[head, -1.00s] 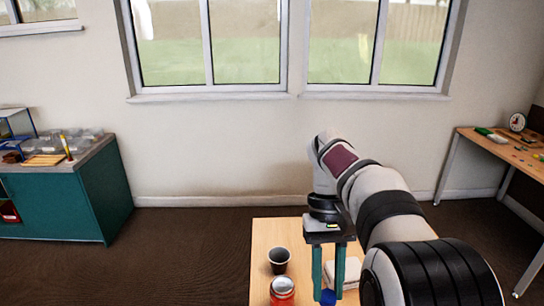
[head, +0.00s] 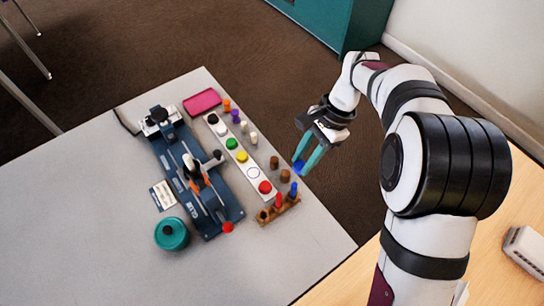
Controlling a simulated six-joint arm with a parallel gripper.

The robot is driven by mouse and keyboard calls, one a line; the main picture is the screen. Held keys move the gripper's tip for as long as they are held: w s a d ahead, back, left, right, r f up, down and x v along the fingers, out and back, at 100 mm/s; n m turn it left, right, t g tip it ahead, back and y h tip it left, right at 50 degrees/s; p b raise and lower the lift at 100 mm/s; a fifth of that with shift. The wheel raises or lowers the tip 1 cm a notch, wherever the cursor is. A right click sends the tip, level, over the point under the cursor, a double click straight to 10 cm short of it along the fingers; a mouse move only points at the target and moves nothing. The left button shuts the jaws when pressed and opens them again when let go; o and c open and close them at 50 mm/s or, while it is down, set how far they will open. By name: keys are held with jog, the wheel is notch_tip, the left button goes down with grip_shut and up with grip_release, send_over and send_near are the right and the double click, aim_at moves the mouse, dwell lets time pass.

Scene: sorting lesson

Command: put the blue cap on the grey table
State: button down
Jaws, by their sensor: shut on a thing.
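The blue cap (head: 299,168) is between the teal fingertips of my gripper (head: 303,161), which is shut on it. The fingers partly hide the cap. My gripper is in the air by the right edge of the grey table (head: 95,205), seen against the brown floor and close to the small pieces along that edge. The cap's height above the table cannot be told.
A white strip with coloured caps (head: 229,128), small pegs, a wooden rack (head: 279,209), a blue machine (head: 190,170), a pink tray (head: 202,102) and a teal pot (head: 171,234) stand on the grey table. Its left and front parts are clear. A wooden table (head: 508,203) is at right.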

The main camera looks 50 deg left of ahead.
send_over(234, 185)
jog(key=w, duration=0.1)
jog(key=shift+m, duration=0.3)
jog(key=f, duration=0.8)
jog(key=shift+w+d+f, duration=0.2)
jog(key=shift+f, duration=0.1)
notch_tip(234, 185, down, 4)
jog(key=shift+a, duration=0.1)
jog(key=c, duration=0.6)
grip_release()
jog(key=shift+f, duration=0.1)
jog(key=shift+c, duration=0.2)
